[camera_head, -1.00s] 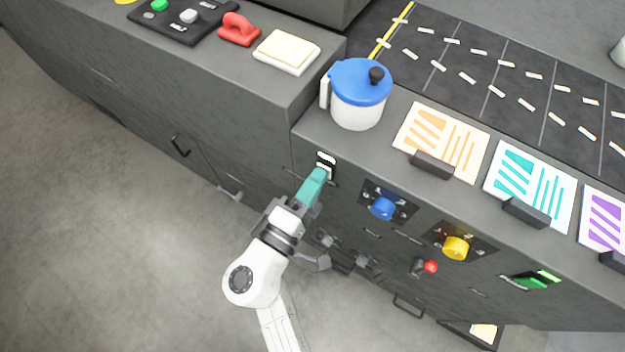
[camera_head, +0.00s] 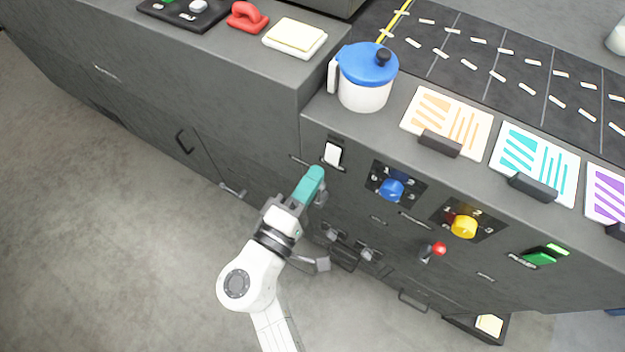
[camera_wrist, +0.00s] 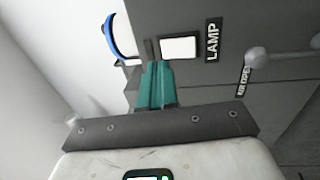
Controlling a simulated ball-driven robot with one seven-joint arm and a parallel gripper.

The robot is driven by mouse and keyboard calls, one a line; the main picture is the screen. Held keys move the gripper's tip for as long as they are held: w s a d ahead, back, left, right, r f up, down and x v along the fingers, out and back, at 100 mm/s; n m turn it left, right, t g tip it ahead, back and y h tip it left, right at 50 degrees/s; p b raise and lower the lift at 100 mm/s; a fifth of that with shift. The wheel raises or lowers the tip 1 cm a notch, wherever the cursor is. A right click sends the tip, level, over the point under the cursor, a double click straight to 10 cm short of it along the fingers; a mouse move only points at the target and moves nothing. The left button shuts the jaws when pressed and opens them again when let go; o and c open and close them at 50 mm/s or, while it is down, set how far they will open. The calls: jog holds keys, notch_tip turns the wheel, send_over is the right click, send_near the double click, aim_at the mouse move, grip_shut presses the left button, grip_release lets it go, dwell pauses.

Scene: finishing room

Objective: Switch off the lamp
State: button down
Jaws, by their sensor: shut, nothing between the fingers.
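The lamp switch is a white rocker (camera_head: 333,153) in a dark frame on the front of the grey cabinet. It also shows in the wrist view (camera_wrist: 179,48), beside the label reading LAMP (camera_wrist: 213,42). My gripper (camera_head: 316,174) has teal fingers, closed together and empty, just below and left of the switch in the head view. In the wrist view the fingertips (camera_wrist: 155,66) lie close to the switch's edge, and the switch face is clear of them. A small gap shows in the head view. I cannot make out the lamp itself.
Right of the switch are a blue knob (camera_head: 391,189), a yellow knob (camera_head: 464,227), a red-tipped lever (camera_head: 438,249) and a green-lit switch (camera_head: 540,258). A blue-lidded pot (camera_head: 366,92) stands above on the counter. Floor at left is clear.

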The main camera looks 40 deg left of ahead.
jog(key=r+b+v, duration=0.1)
jog(key=r+v, duration=0.1)
jog(key=v, duration=0.7)
jog(key=shift+s, duration=0.2)
jog(key=shift+r, duration=0.1)
jog(key=w+d+f+m+g+h, duration=0.3)
jog(key=w+d+m, duration=0.1)
jog(key=d, duration=0.5)
jog(key=w+d+f+m+g+h, duration=0.2)
jog(key=w+d+f+m+h, duration=0.15)
jog(key=d, duration=0.55)
jog(key=w+d+f+m+g+h, duration=0.2)
jog(key=w+d+m+g+h, duration=0.15)
jog(key=d, duration=0.45)
jog(key=s+d+f+m+g, duration=0.1)
jog(key=d+f+m+g, duration=0.3)
jog(key=d, duration=0.6)
jog(key=s+d+f+m+g+y, duration=0.3)
jog(key=s+d+m+g+y, duration=0.2)
jog(key=s+d, duration=0.5)
jog(key=s+m, duration=0.1)
jog(key=s, duration=0.2)
jog(key=shift+f, duration=0.3)
